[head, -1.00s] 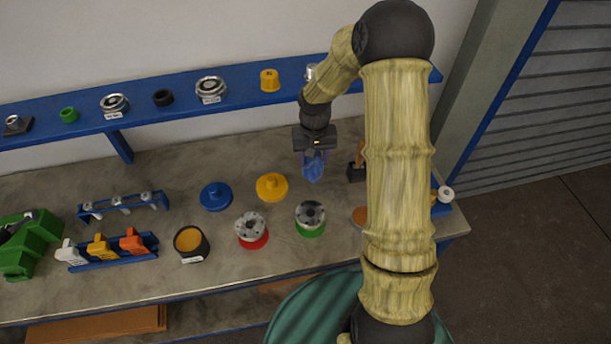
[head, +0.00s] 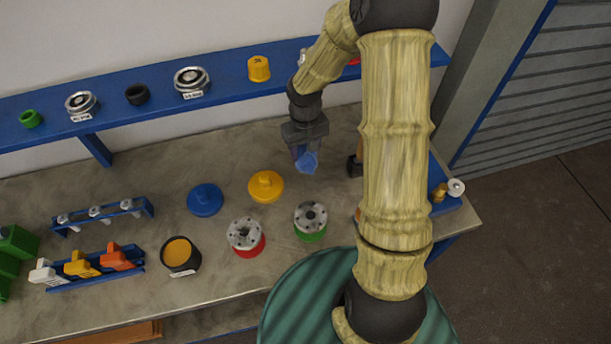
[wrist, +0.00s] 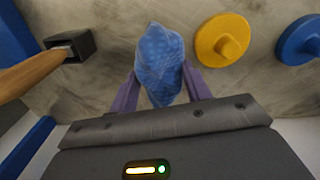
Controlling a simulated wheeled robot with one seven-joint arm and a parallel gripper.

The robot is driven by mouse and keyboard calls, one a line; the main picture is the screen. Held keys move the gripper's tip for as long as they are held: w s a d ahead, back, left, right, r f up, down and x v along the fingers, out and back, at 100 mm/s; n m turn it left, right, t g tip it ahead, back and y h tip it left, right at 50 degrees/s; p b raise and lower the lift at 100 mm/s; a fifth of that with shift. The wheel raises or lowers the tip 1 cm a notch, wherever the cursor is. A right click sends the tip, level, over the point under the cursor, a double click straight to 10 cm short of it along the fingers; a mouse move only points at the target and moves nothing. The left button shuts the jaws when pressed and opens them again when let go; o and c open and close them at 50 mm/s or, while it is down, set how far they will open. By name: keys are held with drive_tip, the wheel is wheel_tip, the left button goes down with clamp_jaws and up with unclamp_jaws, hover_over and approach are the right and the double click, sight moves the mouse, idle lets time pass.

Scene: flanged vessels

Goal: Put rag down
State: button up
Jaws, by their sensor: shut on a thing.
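The rag (head: 307,162) is a crumpled blue cloth, seen in the head view below my gripper (head: 304,152). In the wrist view the rag (wrist: 160,65) bunches up between the two purple fingers of my gripper (wrist: 160,85), which is shut on it. The rag is over the back part of the grey workbench (head: 130,225), to the right of the yellow flanged disc (head: 266,186). I cannot tell whether its lower end touches the bench top.
A blue flanged disc (head: 205,199) and flanged vessels with red (head: 246,236) and green (head: 311,219) bases stand nearby. A blue shelf (head: 60,132) runs along the back. Bare bench surrounds the rag.

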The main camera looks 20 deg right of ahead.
wheel_tip(320, 180, down, 6)
idle(0.4)
drive_tip(key=shift+f+p, duration=0.5)
drive_tip(key=shift+f, duration=1.35)
drive_tip(key=shift+f, duration=0.2)
drive_tip(key=o, duration=1)
drive_tip(key=shift+w, duration=0.1)
drive_tip(key=shift+o, duration=0.2)
drive_tip(key=shift+d, duration=0.1)
drive_tip(key=shift+s+r, duration=0.15)
drive_tip(key=shift+s, duration=0.05)
